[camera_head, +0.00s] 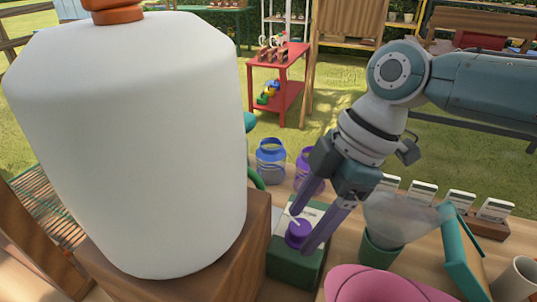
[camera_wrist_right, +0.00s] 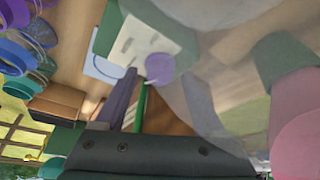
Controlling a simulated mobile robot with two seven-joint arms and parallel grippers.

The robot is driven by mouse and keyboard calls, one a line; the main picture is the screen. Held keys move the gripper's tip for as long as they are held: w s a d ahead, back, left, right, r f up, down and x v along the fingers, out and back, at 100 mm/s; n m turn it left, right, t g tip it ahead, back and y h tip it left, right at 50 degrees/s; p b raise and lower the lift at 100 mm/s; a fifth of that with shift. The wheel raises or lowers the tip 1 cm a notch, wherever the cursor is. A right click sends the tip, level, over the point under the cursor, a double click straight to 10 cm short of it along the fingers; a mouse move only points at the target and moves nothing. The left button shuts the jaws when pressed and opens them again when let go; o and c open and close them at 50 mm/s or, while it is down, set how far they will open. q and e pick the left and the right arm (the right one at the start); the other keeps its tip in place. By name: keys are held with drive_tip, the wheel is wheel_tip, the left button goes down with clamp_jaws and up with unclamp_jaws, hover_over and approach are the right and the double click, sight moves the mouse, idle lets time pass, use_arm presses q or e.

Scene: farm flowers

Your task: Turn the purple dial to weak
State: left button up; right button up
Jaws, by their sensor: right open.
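The purple dial (camera_head: 298,233) sits on the pale top of a small dark green box (camera_head: 293,270), beside a thin white pointer mark. My right gripper (camera_head: 301,230) reaches down over the box, open, with one purple finger on each side of the dial. In the right wrist view, the dial (camera_wrist_right: 159,68) appears between the fingertips, on the white panel (camera_wrist_right: 142,43). Contact between fingers and dial cannot be told. The lettering on the panel is too small to read. My left gripper is not in view.
A large white bottle (camera_head: 125,140) on a wooden block (camera_head: 245,250) fills the left. A translucent funnel (camera_head: 400,218) in a green cup (camera_head: 380,252) stands close right, with a pink object (camera_head: 370,285) in front. Jars (camera_head: 271,162) stand behind the box.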

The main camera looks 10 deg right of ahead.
clamp_jaws()
idle(0.6)
